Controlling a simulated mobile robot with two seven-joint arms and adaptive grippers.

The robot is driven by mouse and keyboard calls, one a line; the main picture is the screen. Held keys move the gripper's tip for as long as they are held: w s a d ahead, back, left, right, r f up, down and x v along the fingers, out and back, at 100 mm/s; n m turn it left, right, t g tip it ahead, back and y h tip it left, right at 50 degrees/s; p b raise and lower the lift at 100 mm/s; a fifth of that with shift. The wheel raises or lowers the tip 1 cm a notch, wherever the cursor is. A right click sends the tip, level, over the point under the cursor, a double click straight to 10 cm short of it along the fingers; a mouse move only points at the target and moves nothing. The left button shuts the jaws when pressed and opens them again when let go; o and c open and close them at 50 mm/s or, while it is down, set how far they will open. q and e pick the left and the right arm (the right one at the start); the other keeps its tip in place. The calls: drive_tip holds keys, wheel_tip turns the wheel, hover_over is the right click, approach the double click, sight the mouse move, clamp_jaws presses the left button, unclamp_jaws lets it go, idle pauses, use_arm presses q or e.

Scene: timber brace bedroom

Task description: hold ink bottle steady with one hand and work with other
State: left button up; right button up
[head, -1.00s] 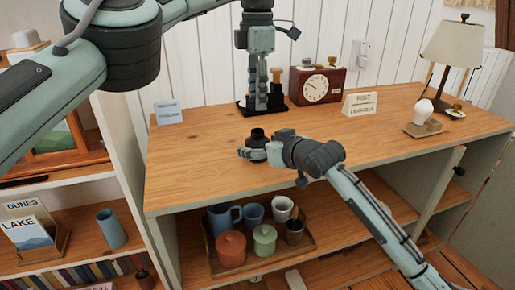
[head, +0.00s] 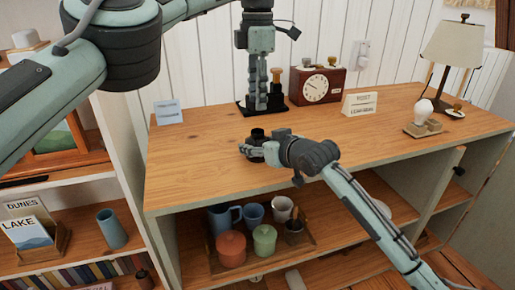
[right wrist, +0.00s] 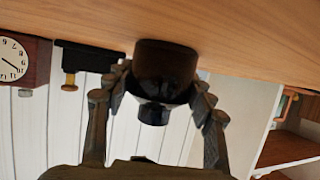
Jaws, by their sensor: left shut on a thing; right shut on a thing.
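In the right wrist view, which is upside down, the bottle (right wrist: 166,68) stays against the desktop, with a finger on each side. My left gripper (head: 258,103) points down at a black stand (head: 243,107) at the back of the desktop. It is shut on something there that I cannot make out. A wooden-knobbed item (head: 276,75) stands close to its right.
A red-brown clock (head: 318,86), a lettered card (head: 359,104), a bulb-shaped item (head: 423,110) and a lamp (head: 452,45) stand to the right. A blue card (head: 168,112) stands at the left. Mugs and pots fill a tray (head: 310,240) below. The desktop's left part is clear.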

drive_tip(key=shift+c, duration=1.4)
use_arm(q)
hover_over(258, 131)
drive_tip(key=shift+f, duration=2.45)
drive_tip(key=shift+f, duration=0.1)
drive_tip(key=shift+f, duration=0.8)
drive_tip(key=shift+f, duration=0.55)
use_arm(e)
clamp_jaws()
